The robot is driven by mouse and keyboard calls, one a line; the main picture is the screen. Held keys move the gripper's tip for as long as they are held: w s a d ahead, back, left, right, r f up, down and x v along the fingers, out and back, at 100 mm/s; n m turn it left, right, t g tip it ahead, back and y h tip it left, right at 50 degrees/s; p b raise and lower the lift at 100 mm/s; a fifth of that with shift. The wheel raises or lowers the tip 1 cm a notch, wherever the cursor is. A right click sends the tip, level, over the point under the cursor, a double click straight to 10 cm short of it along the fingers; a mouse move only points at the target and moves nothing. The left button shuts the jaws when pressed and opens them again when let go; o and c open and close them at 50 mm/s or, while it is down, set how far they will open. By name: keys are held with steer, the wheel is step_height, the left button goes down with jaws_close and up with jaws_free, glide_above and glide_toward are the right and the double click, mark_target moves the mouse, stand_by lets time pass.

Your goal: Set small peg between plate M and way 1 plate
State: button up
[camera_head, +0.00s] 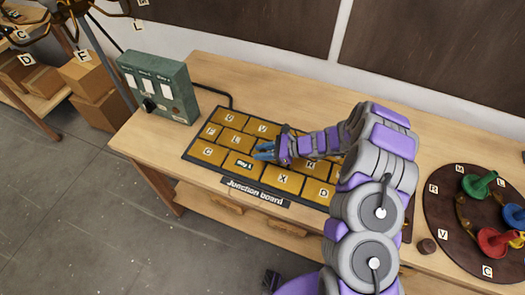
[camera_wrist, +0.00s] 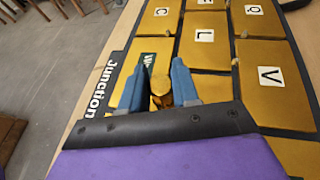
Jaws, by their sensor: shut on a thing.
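My gripper (camera_head: 263,152) is low over the middle of the junction board, beside the way 1 plate (camera_head: 243,164). In the wrist view its blue fingers (camera_wrist: 158,92) are shut on a small brass-coloured peg (camera_wrist: 160,83), whose round end faces the camera. The way 1 plate (camera_wrist: 148,60) shows just beyond the fingers, its label partly covered. No plate M label is readable on the board; my gripper and arm cover some plates. I cannot tell whether the peg touches the board.
The junction board (camera_head: 190,157) carries several brass plates, including L (camera_head: 236,141) and X (camera_head: 283,180). A green switch box (camera_head: 158,85) stands to the left with a black cable. A round dark board (camera_head: 440,205) with coloured pieces is at right.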

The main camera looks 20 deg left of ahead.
steer(key=shift+a+f, duration=0.1)
steer(key=shift+f, duration=0.1)
steer(key=o, duration=1.1)
steer(key=p+v, duration=0.1)
steer(key=v, duration=1.6)
steer(key=shift+d+p, duration=0.25)
steer(key=shift+p, duration=0.1)
